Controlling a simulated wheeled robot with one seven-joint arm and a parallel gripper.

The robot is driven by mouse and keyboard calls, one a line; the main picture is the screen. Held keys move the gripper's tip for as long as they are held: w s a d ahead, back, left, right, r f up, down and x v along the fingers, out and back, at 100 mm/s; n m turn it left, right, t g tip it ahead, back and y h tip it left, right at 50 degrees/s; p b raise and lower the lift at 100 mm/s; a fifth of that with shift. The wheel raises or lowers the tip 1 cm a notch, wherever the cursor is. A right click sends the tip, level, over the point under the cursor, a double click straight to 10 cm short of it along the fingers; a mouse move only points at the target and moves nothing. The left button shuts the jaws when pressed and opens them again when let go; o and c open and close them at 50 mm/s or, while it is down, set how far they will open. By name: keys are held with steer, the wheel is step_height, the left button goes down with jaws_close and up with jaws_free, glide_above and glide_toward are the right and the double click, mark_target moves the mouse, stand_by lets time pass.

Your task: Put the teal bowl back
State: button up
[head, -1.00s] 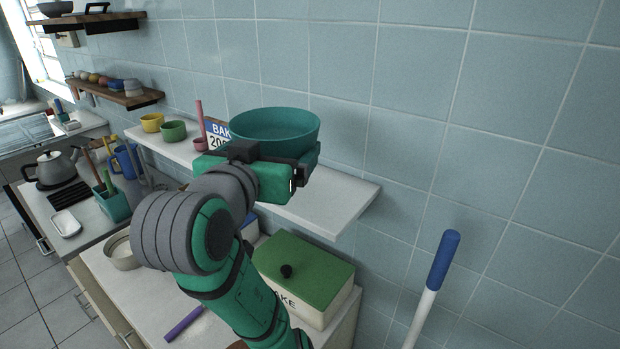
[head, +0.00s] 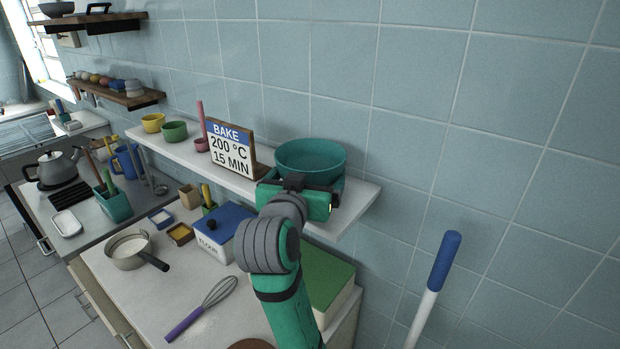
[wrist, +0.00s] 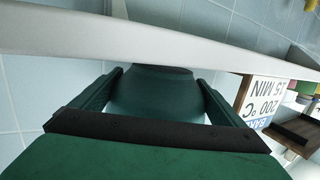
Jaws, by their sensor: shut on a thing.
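The teal bowl (head: 311,155) is upright at the right part of the white wall shelf (head: 356,198). My gripper (head: 308,188) is shut on the bowl from the front side. In the wrist view, which is upside down, my fingers (wrist: 158,84) lie on both sides of the bowl (wrist: 150,98), and its dark base is close to the shelf edge (wrist: 60,35). I cannot tell whether the base touches the shelf.
A BAKE sign (head: 231,150) stands on the shelf just left of the bowl. Farther left are a pink cup (head: 201,144), a green bowl (head: 174,131) and a yellow bowl (head: 153,122). The tiled wall is behind. The shelf's right end is bare.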

steer(key=shift+f, duration=0.55)
steer(key=shift+f, duration=0.2)
steer(key=o, duration=1.2)
steer(key=shift+c, duration=0.2)
